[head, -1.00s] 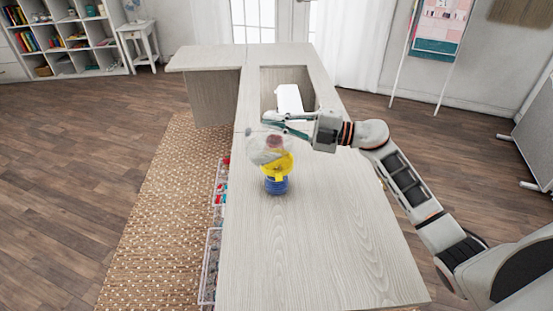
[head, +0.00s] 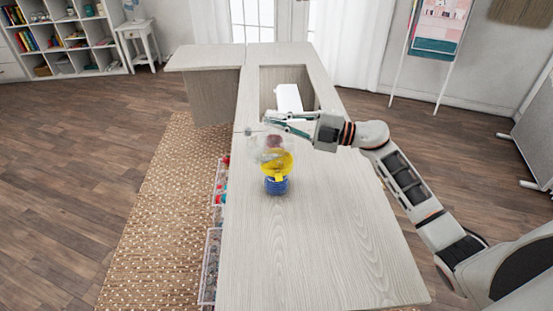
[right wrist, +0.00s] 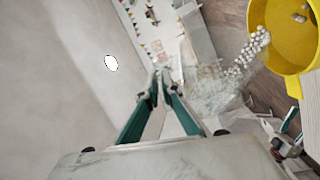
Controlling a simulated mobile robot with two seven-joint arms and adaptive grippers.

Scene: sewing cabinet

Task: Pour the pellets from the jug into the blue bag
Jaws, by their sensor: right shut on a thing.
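My right gripper (head: 268,120) is shut on the clear jug (head: 264,147), tilted above the yellow funnel (head: 277,164). The funnel stands over the blue bag (head: 276,187) on the cabinet top. In the right wrist view my gripper's green fingers (right wrist: 160,84) are close together on the see-through jug (right wrist: 212,97). Pale pellets (right wrist: 246,56) run in a stream from the jug to the rim of the yellow funnel (right wrist: 284,42), and a few lie inside it. The inside of the blue bag is hidden. My left gripper is not in view.
The pale wooden cabinet top (head: 320,235) is bare in front and to the right. A white sewing machine (head: 288,100) sits in the recess behind my gripper. Clear bins (head: 211,265) hang along the left edge. A reddish shape behind the jug is unclear.

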